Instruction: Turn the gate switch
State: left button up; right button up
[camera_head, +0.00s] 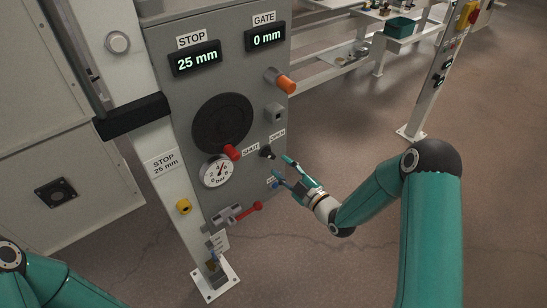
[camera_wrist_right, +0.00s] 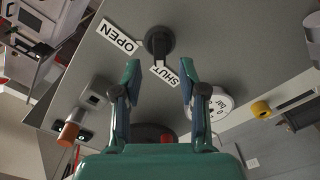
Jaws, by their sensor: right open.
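The gate switch (camera_head: 266,152) is a small black knob on the grey panel (camera_head: 178,112), between the SHUT label (camera_head: 251,149) and the OPEN label (camera_head: 277,136). My right gripper (camera_head: 281,167) is open and empty, just in front of and below the knob. In the wrist view its fingertips (camera_wrist_right: 160,70) are spread to either side of the knob's line, apart from it. The GATE display (camera_head: 265,37) reads 0 mm. My left gripper is out of view.
Close to the knob are an orange knob (camera_head: 286,84), a pressure gauge (camera_head: 217,171), a large black handwheel (camera_head: 223,122) with a red handle, and a red lever (camera_head: 249,210) below. The STOP display (camera_head: 194,60) reads 25 mm.

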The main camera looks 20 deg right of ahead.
aim_at(272, 158)
jog(key=x, duration=0.5)
grip_shut()
